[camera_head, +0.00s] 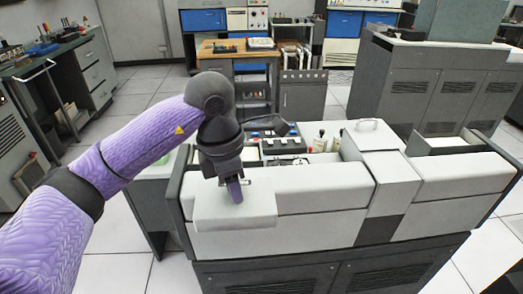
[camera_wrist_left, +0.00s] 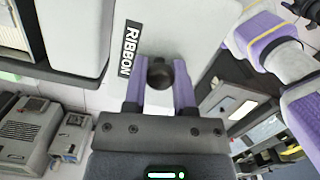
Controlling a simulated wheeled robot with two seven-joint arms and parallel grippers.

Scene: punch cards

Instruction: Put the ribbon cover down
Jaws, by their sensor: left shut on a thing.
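The ribbon cover (camera_head: 235,212) is a pale grey, box-like lid in front of the left end of the long printer-like machine (camera_head: 318,190) in the head view. In the left wrist view the cover (camera_wrist_left: 192,28) carries a black label reading RIBBON and a dark round knob (camera_wrist_left: 159,73). My left gripper (camera_head: 234,190) points down over the cover and is shut on this knob, with one purple finger on each side. The cover overlaps the machine's top and front edge; I cannot tell whether it touches the machine. My right gripper is not in view.
Behind the cover, an open bay (camera_head: 285,145) shows dark parts and small bottles. A second lid with a handle (camera_head: 372,134) sits to its right. A wooden table (camera_head: 238,50) stands behind, a dark workbench (camera_head: 55,50) at far left. Tiled floor is clear at left.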

